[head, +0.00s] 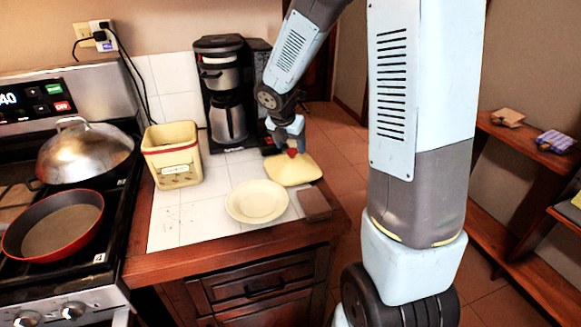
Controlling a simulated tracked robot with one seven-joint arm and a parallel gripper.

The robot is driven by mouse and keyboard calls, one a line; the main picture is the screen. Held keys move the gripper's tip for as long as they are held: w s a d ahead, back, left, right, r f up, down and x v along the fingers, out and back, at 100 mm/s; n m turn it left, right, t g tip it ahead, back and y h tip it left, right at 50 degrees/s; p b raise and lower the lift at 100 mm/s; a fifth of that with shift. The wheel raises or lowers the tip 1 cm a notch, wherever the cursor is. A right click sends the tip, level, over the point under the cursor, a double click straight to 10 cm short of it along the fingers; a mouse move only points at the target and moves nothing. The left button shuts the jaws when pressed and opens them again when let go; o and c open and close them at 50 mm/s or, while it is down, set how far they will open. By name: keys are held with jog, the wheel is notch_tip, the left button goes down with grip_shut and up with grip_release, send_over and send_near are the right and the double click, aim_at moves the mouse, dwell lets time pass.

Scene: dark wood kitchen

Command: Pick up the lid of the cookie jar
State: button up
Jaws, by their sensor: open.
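The cookie jar (172,173) is a square cream-yellow container with a red rim line and a small label. It stands open-topped at the left of the white tiled counter. Its lid (293,171), a cream-yellow square piece, lies flat on the counter at the right, near the coffee maker. A small red part, seemingly the lid's knob, shows at its top. My gripper (291,149) is open and points down right over the lid, with its fingertips near the red part. The fingers are small here, and I cannot tell whether they touch it.
A cream plate (257,202) lies in front of the lid, with a small brown block (315,204) to its right. The black coffee maker (226,97) stands behind. The stove at left holds a red pan (55,224) and a domed metal lid (86,153).

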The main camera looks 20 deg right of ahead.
jog(key=shift+x, duration=1.15)
jog(key=shift+c, duration=0.2)
grip_shut()
